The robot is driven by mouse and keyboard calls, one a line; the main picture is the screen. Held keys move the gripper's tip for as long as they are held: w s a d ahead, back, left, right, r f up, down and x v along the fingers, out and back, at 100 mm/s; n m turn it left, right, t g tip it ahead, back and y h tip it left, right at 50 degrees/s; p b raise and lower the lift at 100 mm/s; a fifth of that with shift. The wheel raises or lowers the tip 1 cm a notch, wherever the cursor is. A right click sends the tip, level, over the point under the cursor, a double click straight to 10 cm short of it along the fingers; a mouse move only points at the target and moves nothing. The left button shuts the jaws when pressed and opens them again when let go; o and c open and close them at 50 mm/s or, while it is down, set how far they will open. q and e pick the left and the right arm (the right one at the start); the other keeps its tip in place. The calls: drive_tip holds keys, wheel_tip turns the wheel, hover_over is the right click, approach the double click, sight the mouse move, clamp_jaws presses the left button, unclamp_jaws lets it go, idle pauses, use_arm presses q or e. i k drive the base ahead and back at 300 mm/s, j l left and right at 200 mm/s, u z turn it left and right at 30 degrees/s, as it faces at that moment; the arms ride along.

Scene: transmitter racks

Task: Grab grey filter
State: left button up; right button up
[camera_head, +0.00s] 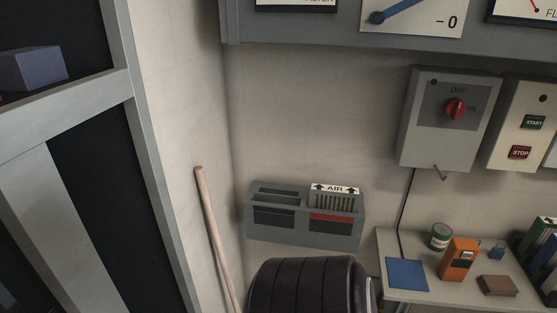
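A pleated filter (332,202) with a white label reading AIR between two up arrows stands in the right part of a grey wall-mounted holder (254,228). Its pleats look grey-beige, and its lower part is hidden behind the holder's front. A red strip shows on the holder's front below it. The left part of the holder shows dark open slots, and I cannot make out a filter there. Neither of my grippers is in view.
A black padded chair back (305,285) stands below and close to the holder. A wooden pole (214,235) leans in the corner to its left. At right, a table (424,298) bears an orange device (458,258), a green can (440,237) and a blue pad (407,274).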

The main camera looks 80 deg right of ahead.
sight(321, 196)
drive_tip(key=z, duration=2.9)
